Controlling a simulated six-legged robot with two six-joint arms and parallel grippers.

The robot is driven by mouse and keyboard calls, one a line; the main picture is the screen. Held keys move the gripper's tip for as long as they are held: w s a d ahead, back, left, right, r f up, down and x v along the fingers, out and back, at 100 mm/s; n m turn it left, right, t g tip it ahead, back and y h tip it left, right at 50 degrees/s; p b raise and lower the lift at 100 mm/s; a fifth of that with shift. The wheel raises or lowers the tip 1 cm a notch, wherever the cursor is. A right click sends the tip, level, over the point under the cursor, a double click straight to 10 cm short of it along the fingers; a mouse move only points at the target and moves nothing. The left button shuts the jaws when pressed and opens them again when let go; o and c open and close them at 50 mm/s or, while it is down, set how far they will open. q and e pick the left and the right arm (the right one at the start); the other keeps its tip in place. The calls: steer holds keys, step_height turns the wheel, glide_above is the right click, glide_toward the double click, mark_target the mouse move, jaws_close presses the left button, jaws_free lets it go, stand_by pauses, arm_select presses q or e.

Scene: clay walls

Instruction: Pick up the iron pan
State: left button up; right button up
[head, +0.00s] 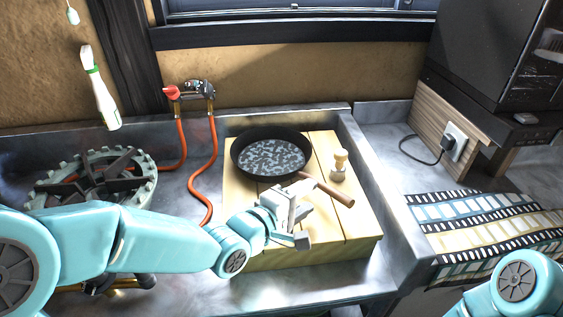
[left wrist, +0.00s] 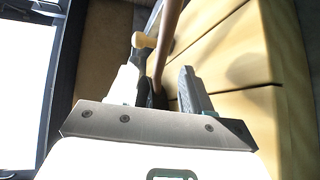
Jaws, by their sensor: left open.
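The iron pan (head: 268,158) is round and black with a mottled grey inside. It sits flat on a pale wooden board, and its brown wooden handle (head: 336,194) points right and toward me. My left gripper (head: 301,214) is open at the near side of the handle, low over the board. In the left wrist view, the brown handle (left wrist: 168,25) runs down toward the gap between the open fingers of my left gripper (left wrist: 158,78). I cannot tell whether a finger touches it. My right arm shows at the lower right, its gripper out of view.
The wooden board (head: 350,222) lies in a grey stone counter recess. A small wooden-topped object (head: 340,163) stands close beside the handle. A gas burner (head: 95,178) with red hoses (head: 212,150) is at the left. A film-strip mat (head: 485,235) lies at the right.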

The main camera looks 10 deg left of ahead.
mark_target(322, 187)
arm_select(q)
steer(key=x, duration=0.7)
steer(key=shift+w+d+f, duration=0.15)
steer(key=shift+w+f, duration=0.1)
steer(key=shift+s, duration=0.1)
steer(key=shift+r, duration=0.1)
jaws_close()
stand_by(0.9)
steer(key=shift+r, duration=0.1)
